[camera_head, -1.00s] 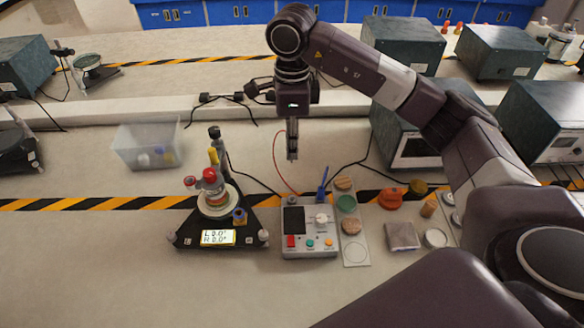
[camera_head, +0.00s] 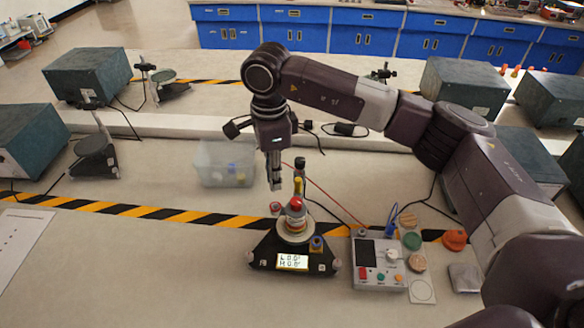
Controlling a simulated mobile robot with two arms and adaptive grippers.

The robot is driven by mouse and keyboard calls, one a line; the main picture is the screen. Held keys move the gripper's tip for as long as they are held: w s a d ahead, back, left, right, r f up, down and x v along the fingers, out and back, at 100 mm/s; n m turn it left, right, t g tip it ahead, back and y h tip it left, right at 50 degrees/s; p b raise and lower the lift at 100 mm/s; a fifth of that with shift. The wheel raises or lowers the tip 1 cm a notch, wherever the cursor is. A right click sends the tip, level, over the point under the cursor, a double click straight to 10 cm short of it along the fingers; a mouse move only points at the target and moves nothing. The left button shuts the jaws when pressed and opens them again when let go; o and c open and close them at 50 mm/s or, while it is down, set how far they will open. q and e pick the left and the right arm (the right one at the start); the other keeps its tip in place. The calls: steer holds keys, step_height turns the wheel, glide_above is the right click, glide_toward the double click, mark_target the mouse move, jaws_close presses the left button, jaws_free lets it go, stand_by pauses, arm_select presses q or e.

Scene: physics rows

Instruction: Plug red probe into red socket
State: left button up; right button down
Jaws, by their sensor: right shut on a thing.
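My right gripper (camera_head: 274,184) points down, shut on the red probe, which is mostly hidden between the fingers. A thin red cable (camera_head: 328,194) runs from near the gripper down to the grey meter box (camera_head: 378,262). The black triangular stand (camera_head: 262,255) with a lit display is just below and slightly right of the fingers. I cannot tell which red part is the socket. The fingertips appear apart from the stand. My left gripper is not in view.
A blue probe (camera_head: 391,221) stands at the meter box. Coloured discs (camera_head: 411,241) lie on a strip to its right. A clear bin (camera_head: 224,165) stands behind and left of the gripper.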

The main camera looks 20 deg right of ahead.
steer(key=shift+a, duration=0.2)
steer(key=shift+d+f, duration=0.2)
steer(key=shift+f, duration=0.25)
steer(key=shift+f+b, duration=0.25)
steer(key=shift+b, duration=0.05)
steer(key=shift+f+b, duration=0.3)
steer(key=shift+f, duration=0.5)
steer(key=shift+f+b, duration=0.3)
steer(key=shift+f, duration=0.5)
steer(key=shift+r, duration=0.2)
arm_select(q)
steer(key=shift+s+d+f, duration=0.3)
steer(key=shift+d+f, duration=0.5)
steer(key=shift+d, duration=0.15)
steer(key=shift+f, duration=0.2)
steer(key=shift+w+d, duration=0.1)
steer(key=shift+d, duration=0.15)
